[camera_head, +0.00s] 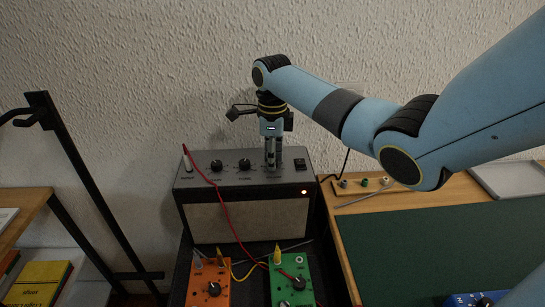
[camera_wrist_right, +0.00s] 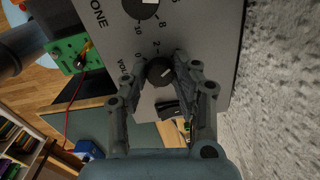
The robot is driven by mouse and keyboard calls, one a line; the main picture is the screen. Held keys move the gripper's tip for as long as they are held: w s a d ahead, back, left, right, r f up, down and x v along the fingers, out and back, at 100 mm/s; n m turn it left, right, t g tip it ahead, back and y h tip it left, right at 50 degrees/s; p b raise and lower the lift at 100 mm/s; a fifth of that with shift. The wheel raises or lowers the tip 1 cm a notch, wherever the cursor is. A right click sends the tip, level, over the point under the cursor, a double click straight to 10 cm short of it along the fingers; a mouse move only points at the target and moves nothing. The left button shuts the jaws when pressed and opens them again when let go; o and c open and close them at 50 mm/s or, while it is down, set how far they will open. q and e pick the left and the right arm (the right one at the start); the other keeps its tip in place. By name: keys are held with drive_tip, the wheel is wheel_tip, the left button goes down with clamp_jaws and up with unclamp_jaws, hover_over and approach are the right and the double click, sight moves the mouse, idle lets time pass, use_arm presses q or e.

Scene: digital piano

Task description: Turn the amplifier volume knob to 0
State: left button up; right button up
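The amplifier (camera_head: 243,220) is a dark box with a grey top panel and a lit red lamp at its front right. My right gripper (camera_head: 273,163) points down at the panel, over the rightmost knob position, and hides that knob in the head view. In the right wrist view the black volume knob (camera_wrist_right: 159,72) sits between the two fingertips of my right gripper (camera_wrist_right: 157,60). The fingers straddle it and look apart from it, though contact is hard to judge. A light pointer line shows on the knob, with part of the word "VOLUME" beside it. My left gripper is out of view.
Two other knobs (camera_head: 217,165) (camera_head: 244,164) and a rocker switch (camera_head: 299,163) share the panel. A red cable runs from the panel's left down the front. An orange pedal (camera_head: 207,287) and a green pedal (camera_head: 284,270) stand in front. A green-topped desk (camera_head: 420,245) is at right.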

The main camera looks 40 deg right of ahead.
clamp_jaws()
